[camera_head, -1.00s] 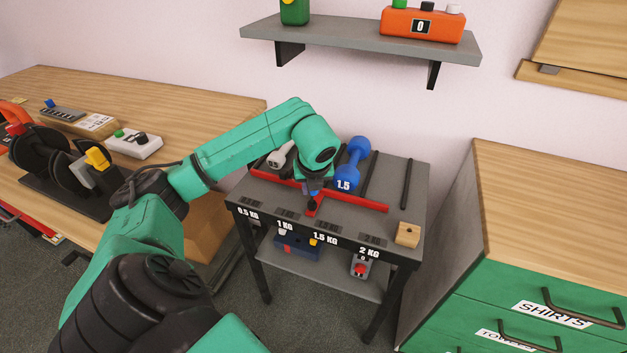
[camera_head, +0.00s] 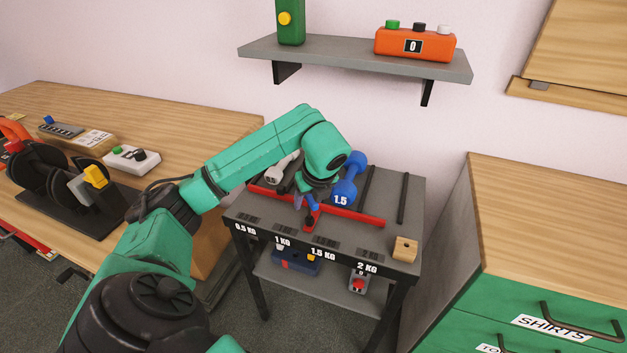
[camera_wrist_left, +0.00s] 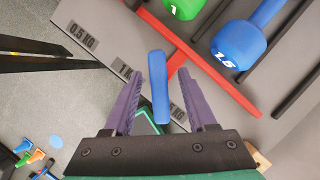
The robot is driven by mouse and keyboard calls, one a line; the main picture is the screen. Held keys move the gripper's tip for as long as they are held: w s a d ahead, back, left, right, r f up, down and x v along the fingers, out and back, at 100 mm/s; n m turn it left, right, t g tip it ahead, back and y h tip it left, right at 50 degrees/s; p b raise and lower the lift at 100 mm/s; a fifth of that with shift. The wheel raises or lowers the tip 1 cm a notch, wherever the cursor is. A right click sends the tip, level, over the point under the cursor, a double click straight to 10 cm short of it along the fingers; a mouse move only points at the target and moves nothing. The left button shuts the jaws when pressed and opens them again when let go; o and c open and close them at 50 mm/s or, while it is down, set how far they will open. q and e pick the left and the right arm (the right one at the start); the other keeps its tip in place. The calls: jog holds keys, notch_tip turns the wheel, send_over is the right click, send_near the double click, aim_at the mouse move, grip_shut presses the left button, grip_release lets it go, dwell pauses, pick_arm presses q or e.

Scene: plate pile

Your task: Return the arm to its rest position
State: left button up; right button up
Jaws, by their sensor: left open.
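My left arm (camera_head: 258,155) reaches over the grey weight rack (camera_head: 385,222). Its gripper (camera_wrist_left: 160,85) is open; in the head view it is mostly hidden beneath the wrist. In the wrist view a blue handle (camera_wrist_left: 159,88) shows between the spread purple fingers, with visible gaps on both sides. The handle is by the red T-shaped bar (camera_wrist_left: 222,82); whether they join is hard to tell. A blue 1.5 dumbbell (camera_head: 348,180) lies on the rack right of the wrist. A green weight marked 1 (camera_wrist_left: 182,8) shows at the wrist view's top. My right gripper is out of view.
A pale dumbbell (camera_head: 278,170) lies behind my forearm. A wooden block (camera_head: 405,249) sits at the rack's front right. A wooden desk (camera_head: 205,125) stands left, a green drawer cabinet (camera_head: 560,225) right, and a wall shelf (camera_head: 350,57) above.

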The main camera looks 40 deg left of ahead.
pick_arm(q)
jog(key=p+v, duration=0.5)
jog(key=v, duration=0.6)
jog(key=shift+r, duration=0.25)
jog(key=shift+s+d+r, duration=0.1)
jog(key=shift+d+r, duration=0.1)
jog(key=shift+d, duration=0.05)
